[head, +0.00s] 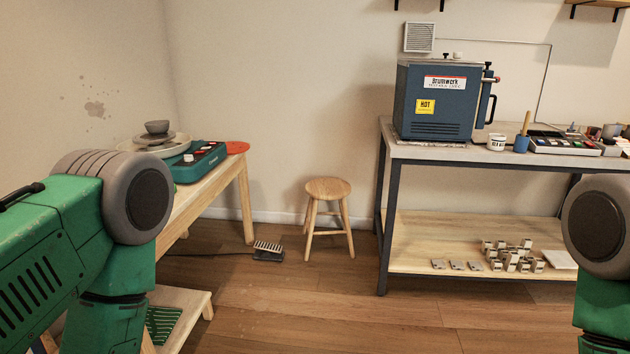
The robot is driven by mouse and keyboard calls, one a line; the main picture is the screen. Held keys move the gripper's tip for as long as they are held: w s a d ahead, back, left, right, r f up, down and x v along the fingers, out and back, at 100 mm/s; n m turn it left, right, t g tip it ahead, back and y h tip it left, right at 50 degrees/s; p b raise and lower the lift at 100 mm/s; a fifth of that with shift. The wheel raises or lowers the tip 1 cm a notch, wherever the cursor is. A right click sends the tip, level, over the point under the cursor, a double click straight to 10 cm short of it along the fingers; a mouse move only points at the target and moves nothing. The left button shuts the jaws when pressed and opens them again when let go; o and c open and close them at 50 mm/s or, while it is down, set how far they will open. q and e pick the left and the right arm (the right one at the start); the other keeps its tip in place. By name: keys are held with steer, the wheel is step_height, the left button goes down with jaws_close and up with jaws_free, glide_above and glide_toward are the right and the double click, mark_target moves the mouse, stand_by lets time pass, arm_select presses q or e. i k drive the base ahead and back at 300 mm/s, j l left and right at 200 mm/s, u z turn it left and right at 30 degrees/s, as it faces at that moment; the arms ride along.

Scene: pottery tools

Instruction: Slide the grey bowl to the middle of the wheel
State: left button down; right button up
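The small grey bowl (157,127) sits upright on the pottery wheel, on or just behind the middle of the round wheel head (153,139); the exact offset is hard to tell from here. The wheel has a pale splash pan (178,146) and a teal control box (200,160) with knobs to its right. It stands on a wooden table at the left. My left arm rises in front of that table and hides part of it. My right arm is at the right edge. Neither gripper shows.
A wooden stool (328,188) stands on the floor in the middle. A foot pedal (268,251) lies left of it. A workbench (365,152) at the right bears a blue kiln (433,125) and a white mug (496,142). The floor (330,300) in front is clear.

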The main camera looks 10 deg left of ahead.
mark_target(156, 127)
steer(key=i+u, duration=0.1)
steer(key=i, duration=0.55)
steer(key=i+l+u, duration=0.1)
steer(key=i, duration=0.55)
steer(key=i+l+u, duration=0.1)
steer(key=i, duration=0.6)
